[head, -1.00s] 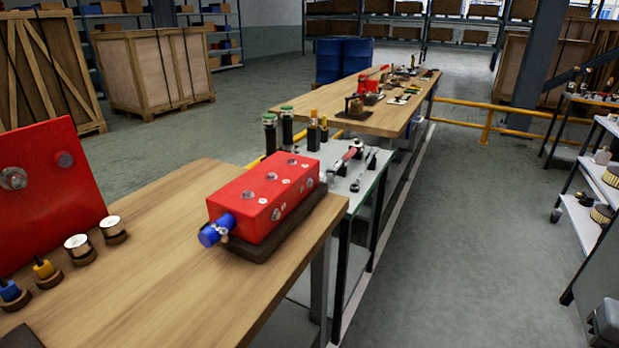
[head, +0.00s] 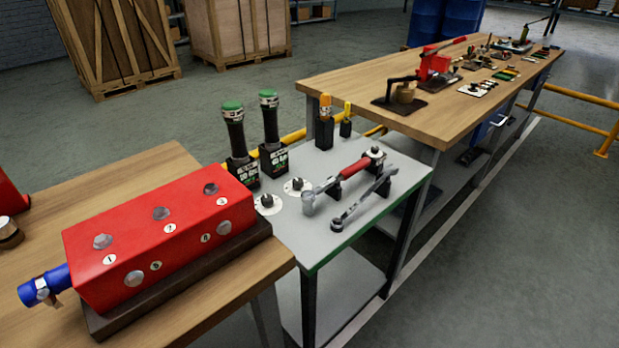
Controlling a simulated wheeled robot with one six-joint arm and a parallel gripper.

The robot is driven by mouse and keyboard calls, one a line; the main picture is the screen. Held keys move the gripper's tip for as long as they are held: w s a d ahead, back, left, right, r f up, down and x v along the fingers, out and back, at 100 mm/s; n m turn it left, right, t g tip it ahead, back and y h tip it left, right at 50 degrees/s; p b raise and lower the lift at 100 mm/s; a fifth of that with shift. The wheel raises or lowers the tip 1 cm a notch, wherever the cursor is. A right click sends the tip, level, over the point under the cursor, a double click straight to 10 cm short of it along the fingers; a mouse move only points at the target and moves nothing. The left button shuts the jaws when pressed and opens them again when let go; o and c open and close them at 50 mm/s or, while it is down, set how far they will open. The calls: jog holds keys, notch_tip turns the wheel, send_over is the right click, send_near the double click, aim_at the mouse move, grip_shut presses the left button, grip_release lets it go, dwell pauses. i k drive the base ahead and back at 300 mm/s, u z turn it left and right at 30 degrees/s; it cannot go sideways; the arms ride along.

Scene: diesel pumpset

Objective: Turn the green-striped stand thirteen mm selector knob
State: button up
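A grey-topped stand (head: 318,238) with a green stripe along its front edge stands in the middle of the head view. Two dark knobs on round white dials sit on its top: a nearer knob (head: 267,200) and a farther knob (head: 296,184). The dial markings are too small to read, so I cannot tell which is the thirteen mm one. Behind them stand two black upright tools with green caps, a left tool (head: 235,140) and a right tool (head: 271,130), in labelled black bases. My gripper is not in view.
A red-handled tool (head: 345,175) and a grey wrench (head: 362,203) lie right of the knobs. A red block (head: 160,222) with numbered bolts and a blue end sits on the wooden bench at left. Another wooden bench (head: 420,125) stands behind.

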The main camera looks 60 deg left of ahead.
aim_at(266, 200)
jog(key=i, duration=0.4)
jog(key=u, duration=2.8)
jog(key=k, duration=0.25)
jog(key=u, duration=0.1)
